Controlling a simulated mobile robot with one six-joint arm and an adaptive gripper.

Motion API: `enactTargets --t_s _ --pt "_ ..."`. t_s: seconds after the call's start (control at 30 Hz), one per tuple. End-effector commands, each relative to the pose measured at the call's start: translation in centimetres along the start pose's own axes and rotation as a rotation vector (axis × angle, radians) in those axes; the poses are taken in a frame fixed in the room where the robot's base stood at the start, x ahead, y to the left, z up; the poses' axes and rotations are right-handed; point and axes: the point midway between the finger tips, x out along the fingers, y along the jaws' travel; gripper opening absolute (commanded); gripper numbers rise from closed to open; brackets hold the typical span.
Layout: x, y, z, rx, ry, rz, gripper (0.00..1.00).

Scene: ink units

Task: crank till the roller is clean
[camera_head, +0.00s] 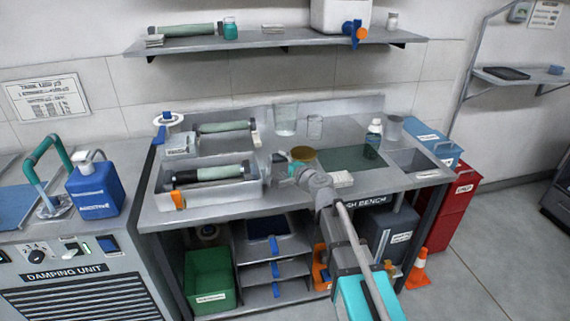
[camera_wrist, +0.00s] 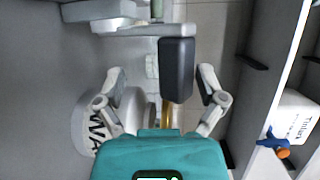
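The pale green roller (camera_head: 215,173) lies in the grey wash tray (camera_head: 215,194) on the bench; its left end is dark. A bit of green roller (camera_wrist: 157,9) shows at the top of the wrist view. The dark grey crank handle (camera_wrist: 177,70) hangs from a light grey crank arm (camera_wrist: 140,30). My gripper (camera_wrist: 161,78) is open, its fingers on either side of the handle with visible gaps, nearer the right finger. In the head view my gripper (camera_head: 288,168) is at the tray's right end, partly hiding the crank.
A second green roller (camera_head: 224,127) rests behind the tray. A brown round pot (camera_head: 303,155), clear beakers (camera_head: 285,118) and a dark green bottle (camera_head: 373,138) stand close by on the bench. A white tank (camera_wrist: 292,116) with a blue and orange tap sits on the shelf above.

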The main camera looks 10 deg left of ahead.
Motion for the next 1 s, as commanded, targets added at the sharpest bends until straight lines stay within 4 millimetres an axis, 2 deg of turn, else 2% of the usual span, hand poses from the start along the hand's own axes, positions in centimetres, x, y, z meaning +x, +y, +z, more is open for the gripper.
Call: enactTargets --t_s 0.47,1.0 --pt "-0.1 0.1 -0.2 0.0 0.005 0.0 0.71" --pt "-2.2 1.5 -0.3 0.001 0.005 0.0 0.71"
